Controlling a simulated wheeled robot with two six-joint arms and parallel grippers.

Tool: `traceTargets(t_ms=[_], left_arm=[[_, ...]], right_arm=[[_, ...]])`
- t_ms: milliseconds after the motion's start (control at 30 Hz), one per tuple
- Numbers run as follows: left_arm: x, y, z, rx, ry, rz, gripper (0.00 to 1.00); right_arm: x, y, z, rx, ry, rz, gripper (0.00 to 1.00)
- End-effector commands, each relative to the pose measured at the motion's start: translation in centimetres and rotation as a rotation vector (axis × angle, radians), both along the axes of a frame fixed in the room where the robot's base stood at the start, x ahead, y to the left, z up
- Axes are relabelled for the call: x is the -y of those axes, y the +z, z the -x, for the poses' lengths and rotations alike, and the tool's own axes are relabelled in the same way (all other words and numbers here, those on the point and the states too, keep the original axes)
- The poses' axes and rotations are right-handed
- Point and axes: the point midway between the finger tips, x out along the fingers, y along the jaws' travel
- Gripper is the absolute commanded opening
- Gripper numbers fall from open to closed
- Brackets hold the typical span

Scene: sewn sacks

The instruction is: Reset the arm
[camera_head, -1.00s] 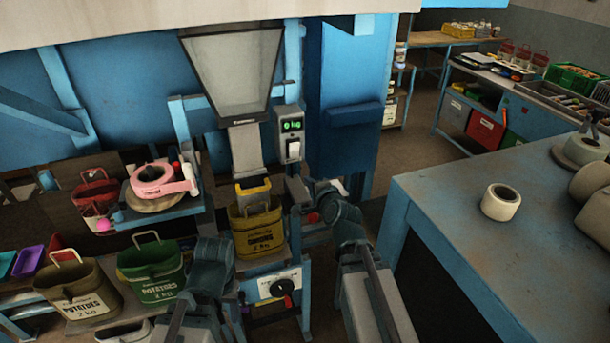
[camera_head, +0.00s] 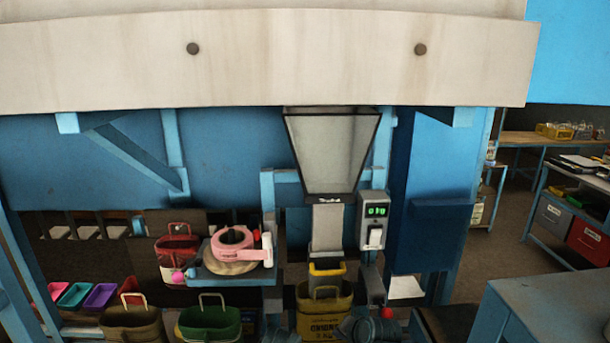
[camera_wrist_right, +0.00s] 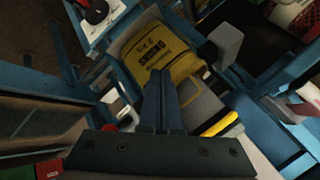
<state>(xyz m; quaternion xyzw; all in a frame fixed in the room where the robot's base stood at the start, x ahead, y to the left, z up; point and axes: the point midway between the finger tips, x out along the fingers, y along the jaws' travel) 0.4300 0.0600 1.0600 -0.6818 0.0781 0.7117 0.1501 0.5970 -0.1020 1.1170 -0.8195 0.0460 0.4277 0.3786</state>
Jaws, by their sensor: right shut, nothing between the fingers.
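My right gripper (camera_wrist_right: 161,80) is shut and empty in the wrist view. Its dark fingers stand over the yellow onion sack (camera_wrist_right: 178,62), which appears upside down there; I cannot tell whether they touch it. In the head view, part of my right arm (camera_head: 368,329) shows at the bottom edge, just right of the onion sack (camera_head: 322,317); its fingers cannot be made out there. The sack sits under the grey hopper (camera_head: 333,150). My left gripper is not in view.
A pink tape dispenser (camera_head: 236,247) sits on a small shelf to the left. A blue bench (camera_head: 500,315) is at lower right.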

Motion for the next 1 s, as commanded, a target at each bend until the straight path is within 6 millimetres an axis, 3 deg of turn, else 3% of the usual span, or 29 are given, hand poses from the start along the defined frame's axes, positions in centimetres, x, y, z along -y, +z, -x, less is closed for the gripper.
traceTargets(t_ms=[33,133,233,400,600,1000], left_arm=[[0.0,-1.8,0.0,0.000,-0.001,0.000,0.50],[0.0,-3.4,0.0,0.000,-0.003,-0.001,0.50],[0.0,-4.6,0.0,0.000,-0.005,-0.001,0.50],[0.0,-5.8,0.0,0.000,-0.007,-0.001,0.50],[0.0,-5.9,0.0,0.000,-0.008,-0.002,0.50],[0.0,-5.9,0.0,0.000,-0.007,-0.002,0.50]], right_arm=[[-2.0,-3.3,2.1,-0.073,0.131,0.100,0.00],[-4.1,-7.4,6.7,-0.226,0.397,0.308,0.00],[-4.7,-10.0,10.8,-0.360,0.615,0.470,0.00],[-4.5,-11.5,15.2,-0.517,0.849,0.630,0.00],[-4.2,-11.6,16.7,-0.578,0.929,0.682,0.00],[-4.2,-11.5,16.7,-0.576,0.926,0.680,0.00]])
